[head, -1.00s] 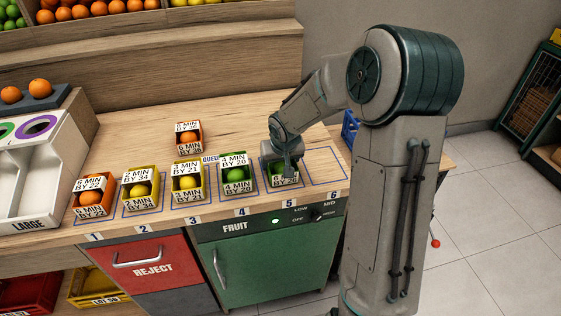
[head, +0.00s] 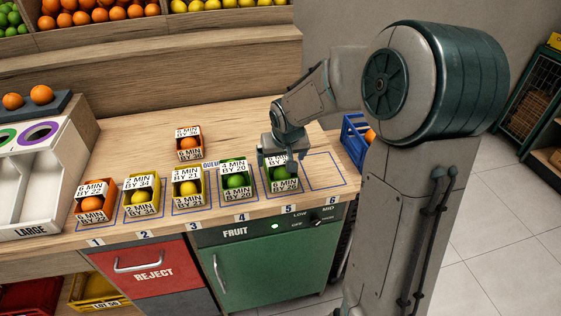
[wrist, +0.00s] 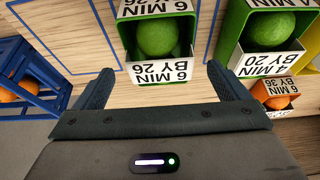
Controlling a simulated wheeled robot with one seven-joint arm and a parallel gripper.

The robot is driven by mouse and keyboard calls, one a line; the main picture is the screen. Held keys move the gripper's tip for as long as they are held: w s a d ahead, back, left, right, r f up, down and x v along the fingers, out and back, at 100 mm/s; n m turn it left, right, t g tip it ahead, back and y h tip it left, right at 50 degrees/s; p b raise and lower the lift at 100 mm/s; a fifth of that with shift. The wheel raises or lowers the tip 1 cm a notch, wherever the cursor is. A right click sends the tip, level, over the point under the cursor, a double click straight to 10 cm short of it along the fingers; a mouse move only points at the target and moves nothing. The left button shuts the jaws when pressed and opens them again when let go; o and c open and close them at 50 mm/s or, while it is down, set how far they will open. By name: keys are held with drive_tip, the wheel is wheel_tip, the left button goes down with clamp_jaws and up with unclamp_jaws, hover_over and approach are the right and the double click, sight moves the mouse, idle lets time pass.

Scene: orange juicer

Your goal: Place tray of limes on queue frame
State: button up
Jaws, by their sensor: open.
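A green tray of limes (head: 282,180) labelled "6 MIN BY 26" stands on the counter above number 5, among the blue outlined queue frames. It also shows in the wrist view (wrist: 158,38) with a lime in it. My gripper (head: 281,152) is just behind and above this tray. In the wrist view my gripper (wrist: 160,84) is open, its fingers apart on either side of the tray's near label and nothing visible between the tips. A second green lime tray (head: 236,180), labelled "4 MIN BY 20", stands above number 4.
Orange and yellow fruit trays stand above numbers 1, 2 and 3. An orange tray (head: 189,143) stands behind the row. Frame 6 (head: 325,172) is empty. A blue crate (head: 354,138) is beyond the counter's right end.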

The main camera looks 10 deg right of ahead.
drive_tip(key=v, duration=0.5)
drive_tip(key=shift+p, duration=0.35)
drive_tip(key=s+r+g, duration=0.1)
drive_tip(key=s+r, duration=0.1)
drive_tip(key=s, duration=0.9)
drive_tip(key=s+r, duration=0.1)
drive_tip(key=s, duration=1.1)
drive_tip(key=shift+r+g, duration=0.4)
